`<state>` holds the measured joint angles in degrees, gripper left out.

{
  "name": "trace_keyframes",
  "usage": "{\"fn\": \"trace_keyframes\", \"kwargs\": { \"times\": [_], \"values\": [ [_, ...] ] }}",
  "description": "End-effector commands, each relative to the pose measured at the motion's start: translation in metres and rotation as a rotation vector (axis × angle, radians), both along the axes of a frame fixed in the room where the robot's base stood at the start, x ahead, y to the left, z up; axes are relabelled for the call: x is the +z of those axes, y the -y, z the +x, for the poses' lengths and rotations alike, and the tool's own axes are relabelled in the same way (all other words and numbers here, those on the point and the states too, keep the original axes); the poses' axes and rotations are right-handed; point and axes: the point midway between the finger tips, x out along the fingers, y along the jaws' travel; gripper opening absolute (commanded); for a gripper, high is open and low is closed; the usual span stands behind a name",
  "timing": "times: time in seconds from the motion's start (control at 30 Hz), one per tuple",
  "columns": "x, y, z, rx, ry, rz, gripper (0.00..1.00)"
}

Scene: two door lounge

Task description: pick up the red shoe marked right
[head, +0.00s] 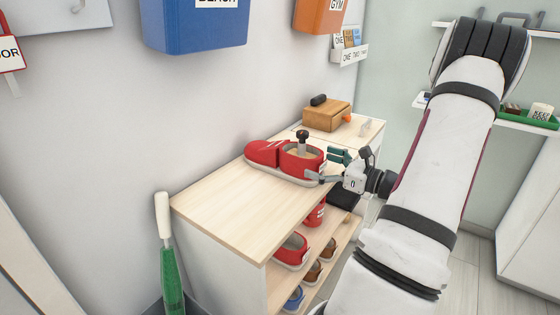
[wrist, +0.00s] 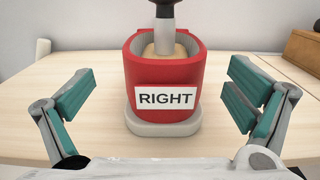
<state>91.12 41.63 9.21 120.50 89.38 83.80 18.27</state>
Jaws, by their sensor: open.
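The red shoe marked RIGHT (head: 285,160) lies on the wooden top of the shelf unit (head: 225,215), its toe toward the left in the head view. In the wrist view the heel of the red shoe (wrist: 165,72) faces me, with a white RIGHT label. A dark-knobbed post with a pale block stands inside its opening. My gripper (head: 328,168) is at the heel end. In the wrist view my gripper (wrist: 160,105) is open, with one green-padded finger on each side of the shoe, apart from it. The shoe's front is hidden in the wrist view.
A wooden box (head: 326,116) stands behind the shoe on the same top. Another red shoe (head: 291,250) and several other shoes sit on shelves below. A blue bin (head: 195,25) hangs on the wall above. A green-and-white umbrella-like object (head: 172,265) stands at the front left.

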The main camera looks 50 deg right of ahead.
Motion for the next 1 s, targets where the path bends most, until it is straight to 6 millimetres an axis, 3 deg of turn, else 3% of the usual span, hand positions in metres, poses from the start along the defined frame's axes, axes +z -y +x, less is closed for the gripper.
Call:
{"fn": "trace_keyframes", "kwargs": {
  "times": [0.4,0.67,0.93,1.0],
  "values": [
    [-0.004,0.001,0.047,0.002,0.000,-0.002,0.98],
    [-0.003,0.001,0.052,0.000,-0.001,-0.001,0.98],
    [-0.003,0.001,0.052,0.000,-0.001,-0.001,0.39],
    [-0.003,0.001,0.052,0.000,-0.001,-0.001,0.37]
  ]
}}
